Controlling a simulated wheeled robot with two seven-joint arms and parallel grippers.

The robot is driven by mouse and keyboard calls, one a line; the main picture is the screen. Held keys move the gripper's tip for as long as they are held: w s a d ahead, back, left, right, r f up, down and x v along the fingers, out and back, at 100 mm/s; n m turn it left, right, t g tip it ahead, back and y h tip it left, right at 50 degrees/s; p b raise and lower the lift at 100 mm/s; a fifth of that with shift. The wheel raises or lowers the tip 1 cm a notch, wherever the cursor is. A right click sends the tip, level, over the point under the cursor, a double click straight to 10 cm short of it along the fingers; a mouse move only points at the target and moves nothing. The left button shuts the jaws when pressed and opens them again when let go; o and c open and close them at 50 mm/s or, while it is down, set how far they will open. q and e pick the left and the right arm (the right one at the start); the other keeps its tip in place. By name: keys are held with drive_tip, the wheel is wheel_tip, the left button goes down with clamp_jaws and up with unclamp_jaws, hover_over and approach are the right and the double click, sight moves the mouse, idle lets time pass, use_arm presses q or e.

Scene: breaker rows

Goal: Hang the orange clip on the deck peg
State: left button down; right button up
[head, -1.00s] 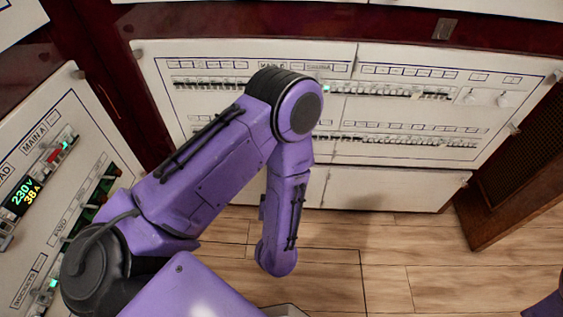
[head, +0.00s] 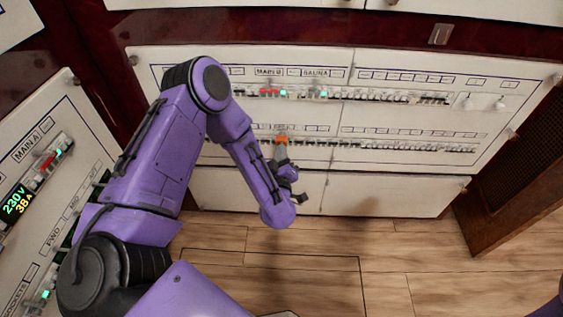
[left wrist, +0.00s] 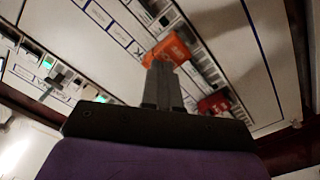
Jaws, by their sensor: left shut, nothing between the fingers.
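The orange clip (head: 282,139) is on the lower breaker row of the large white panel, at the tips of my left gripper (head: 279,149). In the left wrist view the clip (left wrist: 172,49) shows as an orange block just beyond the fingertips (left wrist: 162,70), which overlap its lower edge. The left fingers are together with nothing between them; I cannot tell whether they touch the clip. I cannot make out the deck peg. My right gripper is not in view.
The white panel (head: 400,160) carries two breaker rows. A red part (left wrist: 213,103) lies farther along the row in the left wrist view. A second panel (head: 45,130) with a lit display stands at left. A brown cabinet (head: 510,180) stands at right; the wood floor (head: 400,260) is clear.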

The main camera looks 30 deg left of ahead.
use_arm(q)
drive_tip(key=shift+w+a+r, duration=0.15)
drive_tip(key=shift+w+a, duration=0.05)
drive_tip(key=shift+w, duration=0.15)
idle(0.4)
drive_tip(key=p+v, duration=0.1)
drive_tip(key=v, duration=1.2)
drive_tip(key=shift+s+d, duration=0.1)
